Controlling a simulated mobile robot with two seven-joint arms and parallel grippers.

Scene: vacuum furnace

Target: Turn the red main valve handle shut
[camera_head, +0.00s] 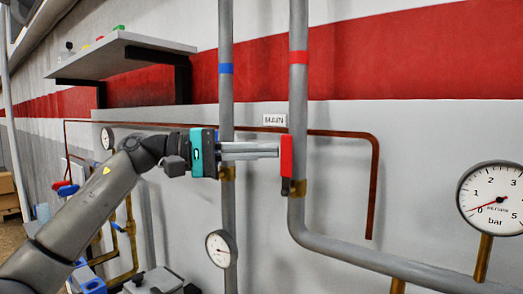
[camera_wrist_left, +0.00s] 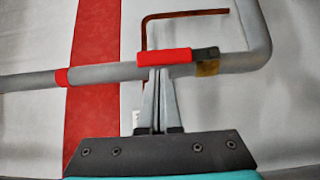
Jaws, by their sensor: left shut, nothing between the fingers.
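The red valve handle (camera_head: 286,156) hangs vertically, in line with the grey pipe with the red band. Its dark pivot sits at its lower end, by a brass fitting (camera_head: 297,188). My left gripper (camera_head: 277,150) is shut and empty, its fingertips at the left side of the handle. In the left wrist view the closed fingertips (camera_wrist_left: 158,70) reach the handle (camera_wrist_left: 164,56) near its middle; they look close to or touching it, and I cannot tell which. My right gripper is not in view.
A second grey pipe (camera_head: 226,100) with a blue band stands behind my left gripper. A gauge (camera_head: 490,198) is at the right and a smaller gauge (camera_head: 221,248) below. A grey shelf (camera_head: 120,55) is at the upper left. A thin copper pipe (camera_head: 374,190) runs along the wall.

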